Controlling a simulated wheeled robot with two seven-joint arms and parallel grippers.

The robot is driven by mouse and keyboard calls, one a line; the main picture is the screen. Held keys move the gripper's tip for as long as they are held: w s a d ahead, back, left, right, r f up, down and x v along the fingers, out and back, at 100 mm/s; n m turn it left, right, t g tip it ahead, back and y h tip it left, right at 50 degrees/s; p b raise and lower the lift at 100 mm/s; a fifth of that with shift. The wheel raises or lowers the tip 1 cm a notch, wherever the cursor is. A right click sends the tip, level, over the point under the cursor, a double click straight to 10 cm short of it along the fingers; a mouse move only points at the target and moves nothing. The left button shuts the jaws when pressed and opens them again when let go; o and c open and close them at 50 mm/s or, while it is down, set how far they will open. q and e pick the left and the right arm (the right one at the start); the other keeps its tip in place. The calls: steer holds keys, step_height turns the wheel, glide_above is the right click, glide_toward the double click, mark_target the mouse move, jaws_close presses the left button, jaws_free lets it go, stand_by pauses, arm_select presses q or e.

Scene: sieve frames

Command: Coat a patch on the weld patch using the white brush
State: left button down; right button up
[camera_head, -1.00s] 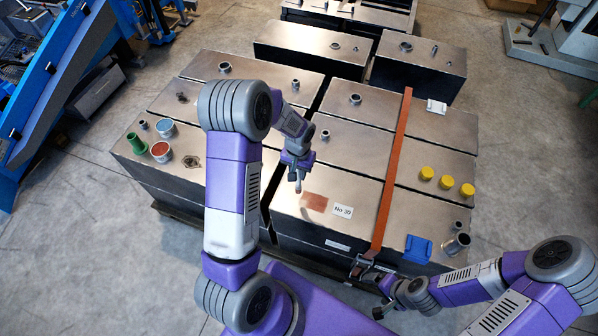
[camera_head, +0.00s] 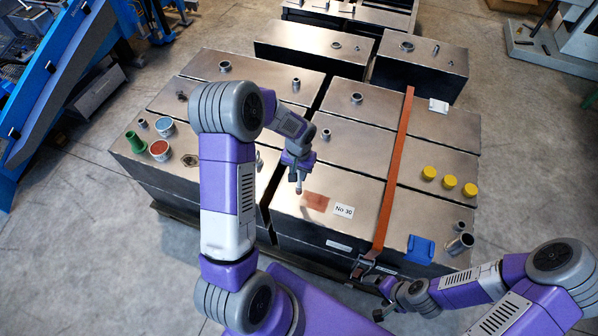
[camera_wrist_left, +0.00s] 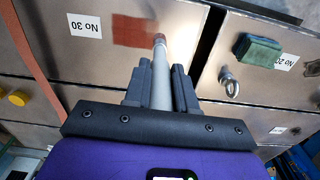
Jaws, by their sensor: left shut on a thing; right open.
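The weld patch is a reddish-brown rectangle (camera_head: 315,202) on the box top, beside the "No 30" label (camera_head: 343,211). It also shows in the left wrist view (camera_wrist_left: 133,31). My left gripper (camera_head: 297,166) is shut on the pale handle of the white brush (camera_wrist_left: 160,78). The brush (camera_head: 299,186) points down with its brownish tip near the patch's edge. I cannot tell whether the tip touches the surface. My right gripper (camera_head: 379,302) is low at the front edge of the boxes, open and away from the patch.
An orange strap (camera_head: 393,170) crosses the boxes right of the patch. Yellow caps (camera_head: 449,182), a blue block (camera_head: 419,248) and pipe stubs stand at right.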

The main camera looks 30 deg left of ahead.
mark_target(298, 183)
arm_select(q)
step_height(298, 183, down, 6)
steer(key=b, duration=0.3)
steer(key=shift+r+b, duration=0.1)
steer(key=shift+b, duration=0.2)
steer(key=shift+d+f, duration=0.35)
steer(key=shift+d, duration=0.1)
steer(key=shift+a+f, duration=0.1)
steer(key=shift+a, duration=0.45)
step_height(298, 183, up, 3)
steer(key=shift+f+p, duration=0.2)
steer(key=shift+p, duration=0.6)
steer(key=shift+d+r+p, duration=0.1)
steer(key=shift+r+p, duration=1.7)
steer(key=shift+r, duration=0.95)
